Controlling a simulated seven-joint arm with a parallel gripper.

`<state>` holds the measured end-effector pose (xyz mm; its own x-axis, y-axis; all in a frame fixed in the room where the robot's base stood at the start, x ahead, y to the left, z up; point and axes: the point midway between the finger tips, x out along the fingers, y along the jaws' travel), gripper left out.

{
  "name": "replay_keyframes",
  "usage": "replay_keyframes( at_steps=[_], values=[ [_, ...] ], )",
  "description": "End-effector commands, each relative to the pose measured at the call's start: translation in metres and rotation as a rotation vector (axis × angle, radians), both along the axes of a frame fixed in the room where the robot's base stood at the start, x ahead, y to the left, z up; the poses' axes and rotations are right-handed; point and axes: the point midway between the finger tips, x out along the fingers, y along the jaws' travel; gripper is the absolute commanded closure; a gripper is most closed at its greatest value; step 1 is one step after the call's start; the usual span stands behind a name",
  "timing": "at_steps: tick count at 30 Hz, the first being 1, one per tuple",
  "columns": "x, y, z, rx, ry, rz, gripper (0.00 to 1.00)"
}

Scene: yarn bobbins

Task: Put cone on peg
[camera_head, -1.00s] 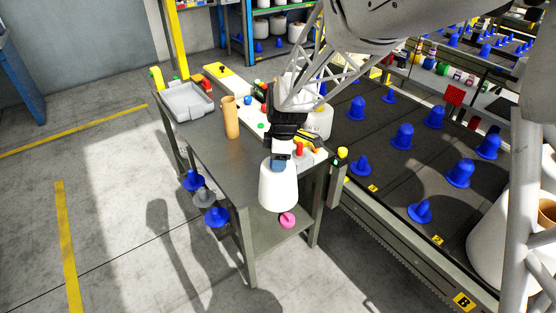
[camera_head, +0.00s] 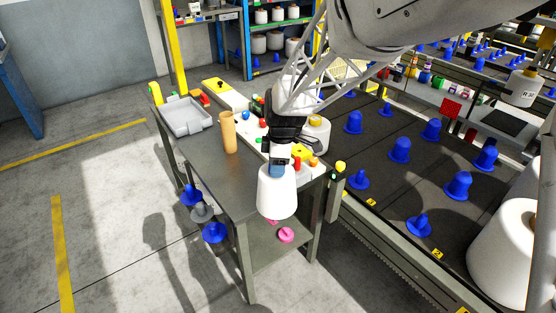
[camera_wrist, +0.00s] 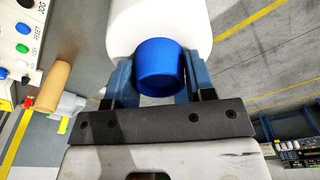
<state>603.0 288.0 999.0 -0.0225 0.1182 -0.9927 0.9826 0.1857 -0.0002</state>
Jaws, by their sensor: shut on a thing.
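A white yarn cone (camera_head: 277,192) hangs from my gripper (camera_head: 277,169), wide end down, at the near end of the grey table in the head view. The gripper is shut on its narrow top. In the wrist view, a blue round top piece (camera_wrist: 159,68) sits between the two fingers of my gripper (camera_wrist: 155,80), with the white cone body (camera_wrist: 160,25) beyond it. Blue pegs (camera_head: 400,150) stand upright on the dark bed to the right, apart from the cone. More blue pegs (camera_head: 213,232) are on the table's left side, low down.
The grey table (camera_head: 190,150) carries a grey tray (camera_head: 183,117), a tan tube (camera_head: 228,132) and a control panel with coloured buttons. Another white cone (camera_head: 316,133) stands behind my gripper. Large white cones (camera_head: 505,255) are at the lower right. Open floor lies left.

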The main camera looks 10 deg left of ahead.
Motion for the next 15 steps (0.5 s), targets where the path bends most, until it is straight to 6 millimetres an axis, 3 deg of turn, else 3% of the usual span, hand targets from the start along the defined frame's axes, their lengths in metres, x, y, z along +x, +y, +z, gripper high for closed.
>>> replay_keyframes(
  at_steps=[8,15],
  values=[
    [0.031,-0.015,0.007,-0.001,-0.001,-0.088,1.0],
    [0.082,-0.045,0.017,-0.001,-0.002,-0.244,1.0]
  ],
)
